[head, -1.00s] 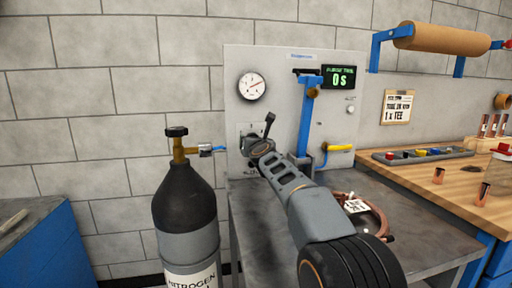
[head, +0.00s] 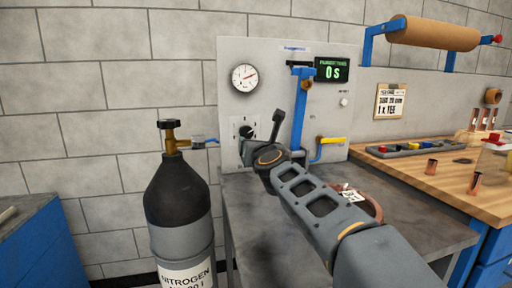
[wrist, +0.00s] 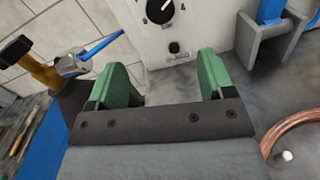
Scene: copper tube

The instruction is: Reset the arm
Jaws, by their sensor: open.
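My gripper shows in the wrist view (wrist: 163,82) with its two green finger pads apart and nothing between them. In the head view, my arm reaches from the lower right toward the grey panel (head: 290,50), and its end (head: 247,140) is near the black knob on that panel. The fingertips are hard to make out there. In the wrist view the black knob (wrist: 160,10) on its dial plate is beyond the fingers, apart from them.
A nitrogen cylinder (head: 180,205) with a brass valve stands left of the panel. A copper coil (wrist: 292,130) with a tag lies on the grey bench (head: 265,235), partly behind my arm. A wooden bench (head: 440,170) with copper fittings is at the right.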

